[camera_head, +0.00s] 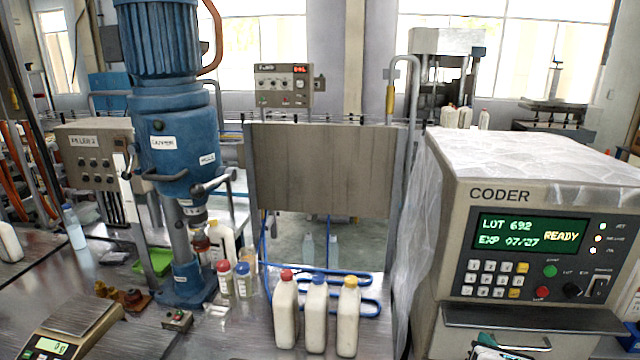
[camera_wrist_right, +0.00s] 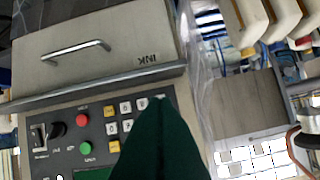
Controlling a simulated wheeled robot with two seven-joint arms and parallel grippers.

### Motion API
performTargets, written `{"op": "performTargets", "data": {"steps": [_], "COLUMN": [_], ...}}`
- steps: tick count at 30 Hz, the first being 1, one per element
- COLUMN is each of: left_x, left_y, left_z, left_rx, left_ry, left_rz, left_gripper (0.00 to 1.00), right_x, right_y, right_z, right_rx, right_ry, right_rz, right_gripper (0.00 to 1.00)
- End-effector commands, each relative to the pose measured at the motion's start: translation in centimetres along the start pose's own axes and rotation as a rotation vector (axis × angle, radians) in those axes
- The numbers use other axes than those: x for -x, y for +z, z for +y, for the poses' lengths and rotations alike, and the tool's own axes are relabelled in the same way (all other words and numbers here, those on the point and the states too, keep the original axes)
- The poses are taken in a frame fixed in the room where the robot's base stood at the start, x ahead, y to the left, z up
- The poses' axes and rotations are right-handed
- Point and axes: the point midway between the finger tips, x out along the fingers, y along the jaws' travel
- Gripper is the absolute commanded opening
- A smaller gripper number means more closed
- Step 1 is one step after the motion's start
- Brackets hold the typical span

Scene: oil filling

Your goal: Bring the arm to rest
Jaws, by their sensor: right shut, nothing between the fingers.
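My right gripper (camera_head: 492,347) shows only in part at the bottom edge of the head view. It is in front of the coder machine (camera_head: 455,250), below its keypad panel. In the right wrist view, the dark green shut fingers (camera_wrist_right: 160,112) fill the lower middle. They hold nothing and cover part of the keypad. The coder's red and green buttons and a drawer marked INK (camera_wrist_right: 110,50) show upside down there. Whether the gripper touches the coder cannot be told. My left gripper is not in view.
Three white bottles (camera_head: 317,315) with red, blue and yellow caps stand on the bench left of the coder. A blue capper machine (camera_head: 180,150) stands further left, with small capped jars (camera_head: 234,280) beside it. A scale (camera_head: 75,325) sits at the lower left.

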Motion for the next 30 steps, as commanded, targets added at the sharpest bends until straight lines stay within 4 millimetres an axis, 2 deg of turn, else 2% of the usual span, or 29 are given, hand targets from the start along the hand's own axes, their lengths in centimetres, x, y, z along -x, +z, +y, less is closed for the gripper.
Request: {"op": "performTargets", "data": {"steps": [1, 5, 9, 12, 15, 21, 26, 27, 30], "left_x": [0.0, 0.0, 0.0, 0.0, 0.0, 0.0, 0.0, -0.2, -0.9], "left_y": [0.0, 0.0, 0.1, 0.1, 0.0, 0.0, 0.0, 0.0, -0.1], "left_z": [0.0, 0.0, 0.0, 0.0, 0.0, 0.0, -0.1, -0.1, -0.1], "left_rx": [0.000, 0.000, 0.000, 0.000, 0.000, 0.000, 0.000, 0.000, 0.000], "left_ry": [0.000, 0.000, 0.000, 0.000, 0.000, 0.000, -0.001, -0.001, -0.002], "left_rz": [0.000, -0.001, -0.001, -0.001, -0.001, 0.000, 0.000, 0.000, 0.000], "left_gripper": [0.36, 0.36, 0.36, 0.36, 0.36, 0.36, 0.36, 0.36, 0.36], "right_x": [0.8, 3.8, 8.0, 11.1, 13.8, 18.2, 21.4, 21.5, 19.3], "right_y": [2.3, 8.2, 13.9, 17.1, 19.3, 22.3, 23.9, 24.7, 27.7], "right_z": [-0.5, -1.3, -1.9, -2.3, -2.6, -3.0, -3.4, -3.3, -2.9], "right_rx": [-0.143, -0.615, -1.138, -1.471, -1.731, -2.101, -2.327, -2.356, -2.334], "right_ry": [0.012, 0.112, 0.304, 0.475, 0.638, 0.930, 1.158, 1.197, 1.198], "right_rz": [-0.051, -0.184, -0.297, -0.340, -0.347, -0.306, -0.230, -0.212, -0.213], "right_gripper": [0.00, 0.00, 0.00, 0.00, 0.00, 0.00, 0.00, 0.00, 0.00]}}
